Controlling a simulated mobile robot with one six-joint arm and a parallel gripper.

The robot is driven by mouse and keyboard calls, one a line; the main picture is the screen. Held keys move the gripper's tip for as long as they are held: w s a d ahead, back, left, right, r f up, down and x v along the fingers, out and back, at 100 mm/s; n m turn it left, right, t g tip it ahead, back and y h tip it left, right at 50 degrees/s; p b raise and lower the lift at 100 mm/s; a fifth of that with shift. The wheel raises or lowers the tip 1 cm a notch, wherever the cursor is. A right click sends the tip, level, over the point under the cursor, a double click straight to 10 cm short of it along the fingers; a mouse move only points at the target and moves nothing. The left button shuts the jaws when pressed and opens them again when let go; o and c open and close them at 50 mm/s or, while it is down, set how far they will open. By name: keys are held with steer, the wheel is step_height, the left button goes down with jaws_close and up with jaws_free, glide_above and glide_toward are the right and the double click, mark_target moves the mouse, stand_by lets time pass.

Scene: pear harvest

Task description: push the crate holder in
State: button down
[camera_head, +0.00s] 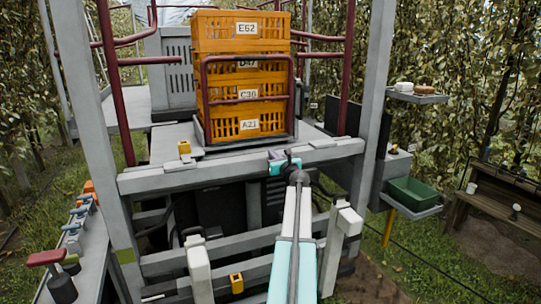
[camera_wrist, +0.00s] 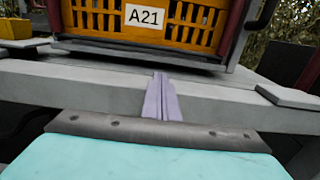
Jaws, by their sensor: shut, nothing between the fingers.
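The crate holder (camera_head: 247,146) is a dark grey base tray with a dark red bar frame, standing on the grey platform. It carries a stack of orange crates (camera_head: 272,88) labelled E62 at the top and A21 at the bottom. In the wrist view the holder's front lip (camera_wrist: 140,53) runs below the A21 crate (camera_wrist: 192,22). My gripper (camera_head: 290,158) is at the platform's front edge, in front of the holder and right of its middle. In the wrist view its pale purple fingers (camera_wrist: 161,78) are together and empty, pointing toward the lip, with a small gap showing.
The platform's front beam (camera_head: 215,176) lies under my gripper. A yellow block (camera_head: 184,148) sits left of the holder. Grey posts and red rails flank the platform. A green bin (camera_head: 414,193) is on a right shelf.

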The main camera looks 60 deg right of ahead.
steer(key=shift+b+v, duration=0.3)
steer(key=shift+v, duration=1.2)
steer(key=c, duration=2.5)
jaws_free()
